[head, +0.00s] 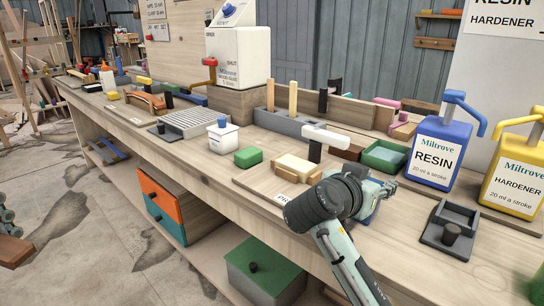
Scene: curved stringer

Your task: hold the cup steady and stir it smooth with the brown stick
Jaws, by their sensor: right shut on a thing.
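My right gripper (386,190) is over the front of the bench at the right, its fingers pointing away to the right. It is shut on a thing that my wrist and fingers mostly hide. A blue patch (372,211) shows just under the fingers; I cannot tell whether it is the cup. Two upright tan sticks, a left one (270,95) and a right one (293,98), stand at the grey rack (290,124). I cannot tell whether either is the brown stick. My left gripper is not in view.
A blue resin pump bottle (436,158) and a yellow hardener bottle (515,180) stand at right. A dark tray (450,230) is in front. Bare wood lies front right.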

